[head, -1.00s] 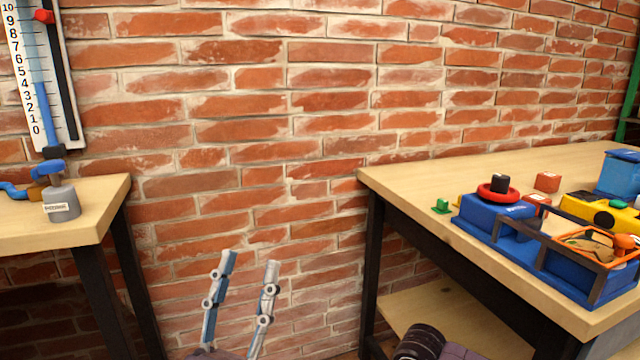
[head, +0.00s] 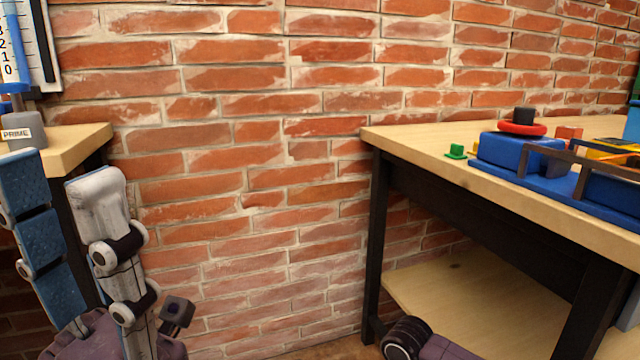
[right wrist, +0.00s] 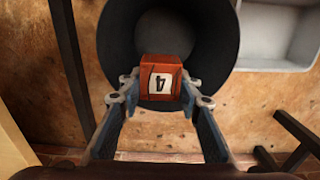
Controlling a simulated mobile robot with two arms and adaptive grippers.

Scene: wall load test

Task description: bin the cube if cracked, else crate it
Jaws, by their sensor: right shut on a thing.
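In the right wrist view my right gripper (right wrist: 157,92) is shut on a red cube (right wrist: 161,64). The cube's near face bears a white label with an upside-down 4. I cannot tell from this view whether the cube is cracked. The cube is held over the mouth of a dark round bin (right wrist: 118,55). A grey rectangular container (right wrist: 290,67), perhaps the crate, is at the upper right, beside the bin. In the head view my left gripper (head: 60,175) is at the lower left, its fingers apart with nothing between them. The right gripper does not show clearly there.
A wooden table (head: 420,138) at the right carries a blue fixture (head: 515,152), a red ring (head: 522,128), a green piece (head: 456,151) and a small red block (head: 568,133). A second table (head: 85,140) at the left holds a grey PRIME weight (head: 22,132). A brick wall stands behind.

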